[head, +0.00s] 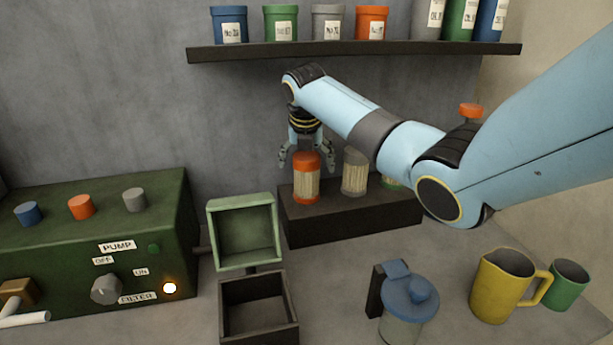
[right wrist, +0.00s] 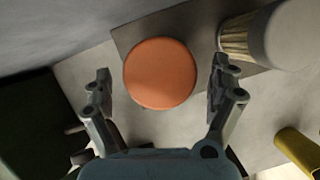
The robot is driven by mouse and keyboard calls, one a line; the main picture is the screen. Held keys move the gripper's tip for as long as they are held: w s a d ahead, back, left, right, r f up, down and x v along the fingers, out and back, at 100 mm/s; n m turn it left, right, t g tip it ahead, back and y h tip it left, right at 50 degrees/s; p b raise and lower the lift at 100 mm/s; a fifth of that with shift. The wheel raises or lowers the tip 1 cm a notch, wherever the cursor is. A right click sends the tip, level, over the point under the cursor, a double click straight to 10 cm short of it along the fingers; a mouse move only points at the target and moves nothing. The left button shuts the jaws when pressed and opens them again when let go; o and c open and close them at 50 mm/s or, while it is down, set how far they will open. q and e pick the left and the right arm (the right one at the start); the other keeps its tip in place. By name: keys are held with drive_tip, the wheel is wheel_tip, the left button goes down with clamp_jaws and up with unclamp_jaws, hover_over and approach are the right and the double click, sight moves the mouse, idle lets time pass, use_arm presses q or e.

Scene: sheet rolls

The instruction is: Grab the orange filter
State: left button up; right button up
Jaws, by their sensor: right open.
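The orange filter (head: 306,180) stands upright on a dark block (head: 345,222), with an orange cap and a pale pleated body. My right gripper (head: 307,158) points down above it, fingers spread to either side of the cap. In the right wrist view the round orange cap of the filter (right wrist: 160,73) lies between the two open fingertips (right wrist: 161,90), with a gap on each side. The gripper holds nothing. My left gripper does not show.
A grey filter (head: 354,172) stands right of the orange one; a green one (head: 393,183) is partly hidden by my arm. A shelf (head: 350,52) with jars runs above. The green pump box (head: 90,250), open boxes (head: 262,320), a blue-lidded jug (head: 405,300) and yellow mug (head: 500,287) stand around.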

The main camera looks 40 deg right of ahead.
drive_tip(key=shift+x, duration=1.15)
drive_tip(key=c, duration=1.4)
drive_tip(key=shift+r, duration=0.1)
drive_tip(key=shift+c, duration=0.3)
drive_tip(key=shift+r, duration=0.1)
